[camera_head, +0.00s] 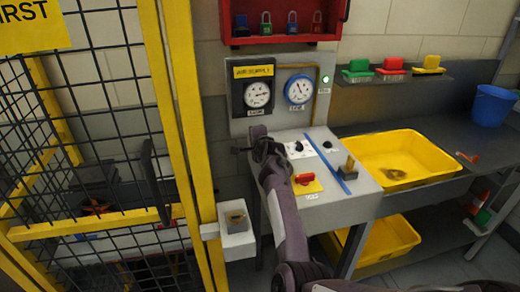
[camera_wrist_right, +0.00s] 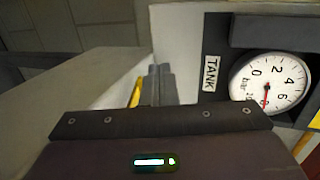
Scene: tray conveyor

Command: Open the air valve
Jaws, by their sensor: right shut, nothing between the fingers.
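The air supply panel (camera_head: 282,68) stands on the wall behind the bench in the head view. It carries a tank gauge (camera_head: 257,95) and a blue-rimmed line gauge (camera_head: 299,90). The tank gauge also shows in the right wrist view (camera_wrist_right: 270,83). My right gripper (camera_head: 241,150) is just below the panel's left part; its fingers (camera_wrist_right: 160,83) are shut and empty. Its arm covers part of the sloped console. A brass fitting with a dark base (camera_head: 348,168) stands at the console's right; I cannot tell whether it is the air valve. My left gripper is out of view.
A red switch (camera_head: 304,179) sits on a yellow plate on the console, beside a blue strip (camera_head: 330,160). A yellow fence post (camera_head: 190,120) stands close left of my right gripper. A yellow bin (camera_head: 425,152) and blue bucket (camera_head: 491,105) are on the right.

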